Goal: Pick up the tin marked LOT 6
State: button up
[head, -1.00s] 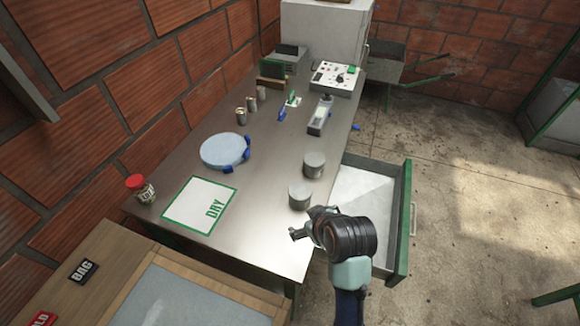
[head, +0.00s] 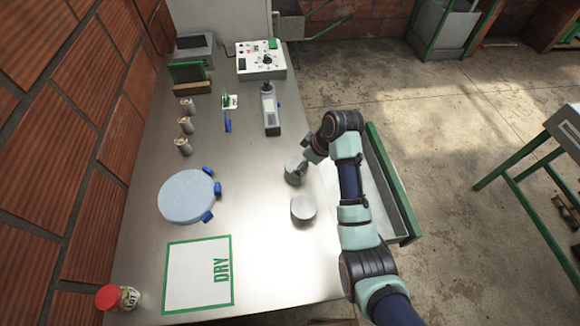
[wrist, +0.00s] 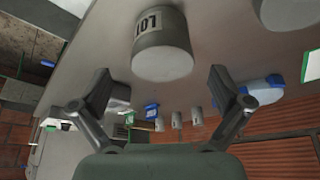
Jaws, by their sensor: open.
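Two grey tins stand upright on the steel table. The farther tin (head: 294,170) is beside my gripper (head: 307,160); the nearer tin (head: 303,208) is closer to the DRY mat. In the wrist view, which looks inverted, a tin (wrist: 162,50) bears a label reading LOT; its number cannot be read. My gripper (wrist: 160,85) is open and empty, with its fingers spread and that tin just beyond the gap between them. A second tin (wrist: 290,12) is cut off at the top right. No LOT number shows in the head view.
Left of the tins are a round pale-blue disc (head: 187,196) with blue clips and a white DRY mat (head: 198,274). A handheld meter (head: 270,110) and several small canisters (head: 186,125) stand farther back. An open drawer (head: 392,185) is on the right.

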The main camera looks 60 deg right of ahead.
aim_at(297, 165)
jog(key=shift+w+f, duration=0.35)
jog(key=shift+f, duration=0.25)
jog(key=b+x, duration=0.2)
jog(key=x, duration=0.3)
jog(key=shift+s+a+f, duration=0.1)
jog(key=shift+c, duration=0.2)
jog(key=c, duration=1.2)
notch_tip(297, 165, up, 20)
jog(key=p, duration=0.5)
jog(key=shift+p, duration=0.3)
